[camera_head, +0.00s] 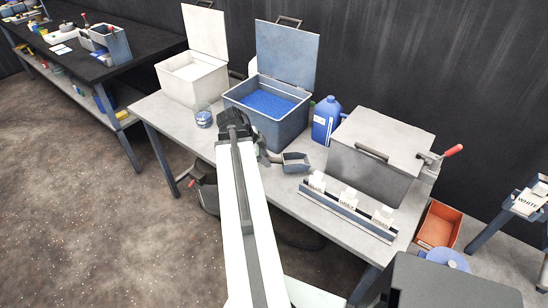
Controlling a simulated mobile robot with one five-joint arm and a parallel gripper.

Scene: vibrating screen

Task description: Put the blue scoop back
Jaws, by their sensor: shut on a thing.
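The blue scoop (296,162) is a small grey-blue open pan. It shows just right of my arm, in front of the blue bin (262,128), and looks empty. Its dark handle runs left toward my gripper (262,152), which is shut on it; my wrist and white arm hide most of the grip. The scoop is over or on the grey table; I cannot tell whether it touches the top. The blue bin has its lid up and is filled with blue grains.
A white bin (192,82) with an open lid stands left, and a glass jar (203,117) beside it. Right of the scoop are a blue jug (325,121), a closed grey box (376,160) with a red-handled clamp and a rack (345,208) with labelled white blocks. An orange tray (438,225) is farther right.

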